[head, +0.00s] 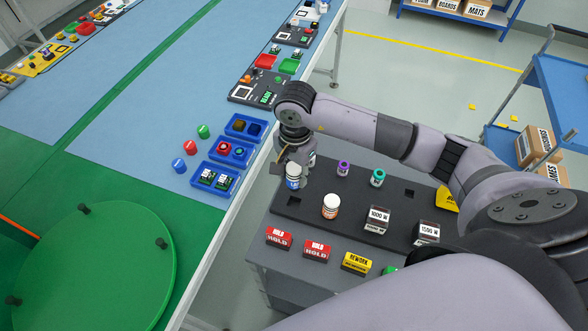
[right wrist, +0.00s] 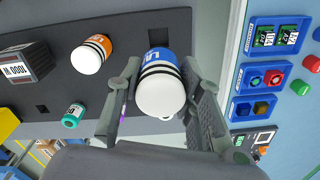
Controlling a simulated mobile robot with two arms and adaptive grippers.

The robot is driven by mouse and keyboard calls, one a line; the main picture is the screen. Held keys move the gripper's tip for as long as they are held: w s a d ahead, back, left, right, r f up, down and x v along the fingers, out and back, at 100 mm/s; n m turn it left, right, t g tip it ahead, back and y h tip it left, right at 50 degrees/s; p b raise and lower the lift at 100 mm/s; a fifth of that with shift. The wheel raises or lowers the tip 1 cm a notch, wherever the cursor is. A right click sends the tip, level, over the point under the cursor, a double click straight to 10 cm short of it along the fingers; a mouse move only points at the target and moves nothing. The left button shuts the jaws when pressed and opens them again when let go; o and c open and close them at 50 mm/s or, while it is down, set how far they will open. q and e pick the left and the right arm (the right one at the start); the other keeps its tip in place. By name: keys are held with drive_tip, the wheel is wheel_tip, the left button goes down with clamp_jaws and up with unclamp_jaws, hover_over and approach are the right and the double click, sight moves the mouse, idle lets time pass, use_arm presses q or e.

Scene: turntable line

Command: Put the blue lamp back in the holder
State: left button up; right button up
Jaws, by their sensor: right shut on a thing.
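The blue lamp (head: 293,177), a short cylinder with a white rounded top and a blue lettered band, is in my right gripper (head: 292,165). In the right wrist view the lamp (right wrist: 161,90) sits between the two fingers, its white top towards the camera. The holder (head: 344,208) is a dark slab with square holes. An empty hole (head: 293,201) lies at its left end, just below the lamp in the head view; it also shows beyond the lamp in the right wrist view (right wrist: 158,37). The lamp appears above the slab. My left gripper is not in view.
An orange-and-white lamp (head: 331,207), purple (head: 343,168) and teal (head: 378,177) vials and dark labelled blocks (head: 377,219) stand on the holder. Another hole (head: 410,193) is empty. HOLD blocks (head: 317,250) line the front. The blue-topped table (head: 150,155) with trays is at left.

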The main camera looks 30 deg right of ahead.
sight(294, 188)
drive_tip(key=shift+s+f+b, duration=0.1)
drive_tip(key=shift+f+b, duration=0.3)
drive_tip(key=shift+f, duration=0.5)
wheel_tip(294, 188, down, 4)
drive_tip(key=shift+r+b, duration=0.15)
drive_tip(key=shift+b, duration=1.05)
drive_tip(key=shift+f+b, duration=0.45)
drive_tip(key=shift+b, duration=0.1)
drive_tip(key=shift+a+b, duration=0.1)
drive_tip(key=shift+b, duration=0.2)
drive_tip(key=shift+f+b, duration=1.35)
drive_tip(key=shift+b, duration=0.25)
drive_tip(key=o, duration=1.3)
drive_tip(key=shift+o, duration=0.2)
